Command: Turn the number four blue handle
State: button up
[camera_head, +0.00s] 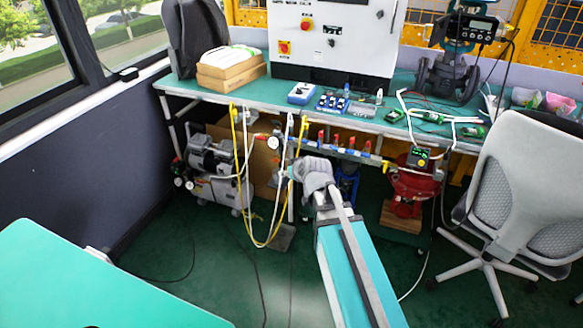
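A row of several small valves with red upright handles (337,139) is fixed on a pipe manifold (345,153) under the front edge of the workbench. Blue parts show along this manifold, but they are too small to tell whether they are handles, and I cannot make out any numbers. My arm reaches up from the bottom middle of the head view. My gripper (285,173) is at its far end, just below and left of the manifold. It seems apart from the valves. The wrist hides most of the gripper, so its opening cannot be told.
The green workbench (275,92) carries a white control box (335,38), cartons (230,72) and instruments. Yellow and white hoses (240,165) hang left of my gripper. A compressor (210,165) stands below, a red device (413,185) to the right, and an office chair (525,180) at far right.

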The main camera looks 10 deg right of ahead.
jog(key=shift+s+r, duration=0.15)
jog(key=shift+s, duration=0.2)
dwell(0.3)
jog(key=s+d+f+m+g+h, duration=0.1)
jog(key=s+f+g, duration=0.2)
jog(key=s, duration=0.6)
jog(key=s+d+f+m+g+h, duration=0.1)
jog(key=s+d+f+g, duration=0.1)
jog(key=s+g, duration=0.4)
jog(key=s+f, duration=0.1)
jog(key=s, duration=0.2)
jog(key=shift+s+f+g+h, duration=0.25)
jog(key=shift+s+g+h, duration=0.1)
jog(key=shift+g+h, duration=0.05)
jog(key=shift+c, duration=1)
jog(key=shift+d, duration=0.1)
